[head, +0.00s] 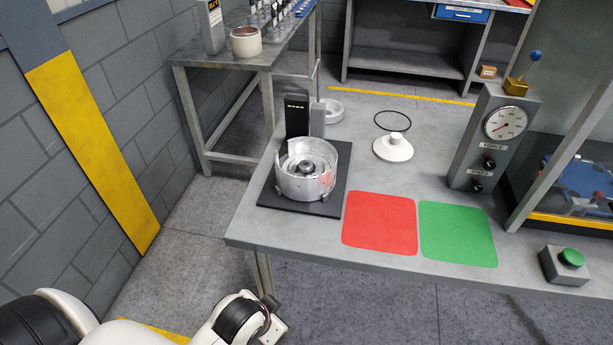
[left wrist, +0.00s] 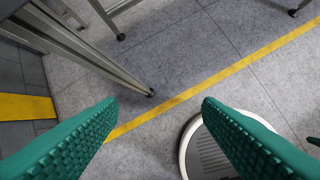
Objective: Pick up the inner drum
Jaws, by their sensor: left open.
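A silver round housing (head: 290,186) sits on a black base plate (head: 330,192) at the left of the grey table. Concentric rings and a dark central hub (head: 306,168) show inside it. I cannot tell for sure which part is the inner drum. A cream-white open cylinder (head: 246,42) stands on the back left bench. My left gripper (left wrist: 160,102) is open and empty, with two green ridged fingers over bare floor in the left wrist view. In the head view my left arm is low, in front of the table. My right gripper is not in view.
A red square (head: 380,223) and a green square (head: 457,233) mark the table front. A white disc with a knob (head: 393,149), a black ring (head: 392,120) and a gauge box (head: 493,135) are behind. A green button box (head: 565,265) is at front right.

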